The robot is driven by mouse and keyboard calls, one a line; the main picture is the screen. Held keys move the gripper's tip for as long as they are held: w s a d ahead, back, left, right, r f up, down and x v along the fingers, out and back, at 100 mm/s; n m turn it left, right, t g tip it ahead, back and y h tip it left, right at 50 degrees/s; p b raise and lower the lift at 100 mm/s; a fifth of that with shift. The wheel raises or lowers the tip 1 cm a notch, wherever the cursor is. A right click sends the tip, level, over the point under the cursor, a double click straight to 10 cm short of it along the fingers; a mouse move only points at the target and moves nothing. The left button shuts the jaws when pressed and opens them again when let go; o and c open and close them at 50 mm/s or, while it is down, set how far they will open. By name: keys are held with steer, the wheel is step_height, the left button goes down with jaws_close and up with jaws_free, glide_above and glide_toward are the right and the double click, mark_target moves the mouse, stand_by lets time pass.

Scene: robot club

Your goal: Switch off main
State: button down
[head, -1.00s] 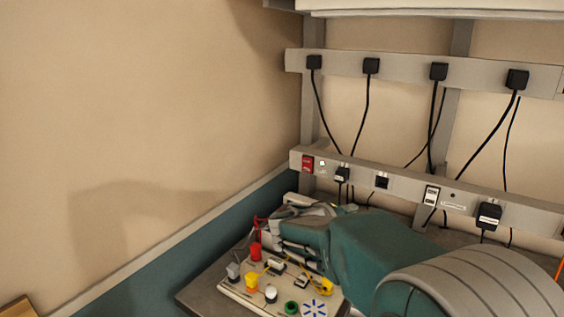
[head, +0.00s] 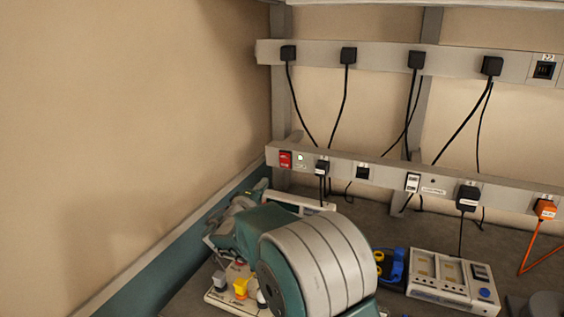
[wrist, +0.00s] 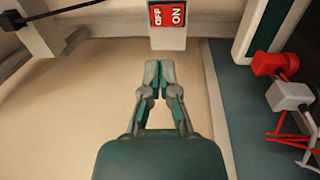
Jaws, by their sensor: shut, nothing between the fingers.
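The main switch is a red rocker (head: 285,159) at the left end of the lower grey wall rail. In the wrist view the red switch (wrist: 167,14) shows white OFF and ON lettering and is cut by the top edge. I cannot tell which side is pressed in. My gripper (wrist: 159,70) is shut and empty, its fingertips together just below the switch in the wrist view; they look apart from it. In the head view my arm points towards the rail's left end, and its own links partly hide the gripper.
A small pale green light (head: 301,157) sits right of the switch. Black plugs (head: 322,167) and an orange plug (head: 545,209) hang from the rails with cables. A board with coloured parts (head: 240,288), partly hidden by my arm, and a white meter panel (head: 453,280) stand on the bench.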

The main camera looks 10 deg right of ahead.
glide_toward(283, 157)
steer(key=x, duration=0.7)
steer(key=shift+s+d+f, duration=0.15)
steer(key=shift+d, duration=0.1)
steer(key=shift+w+d, duration=0.1)
steer(key=shift+w, duration=0.2)
steer(key=shift+w+a, duration=0.2)
steer(key=shift+a, duration=0.1)
steer(key=shift+d, duration=0.2)
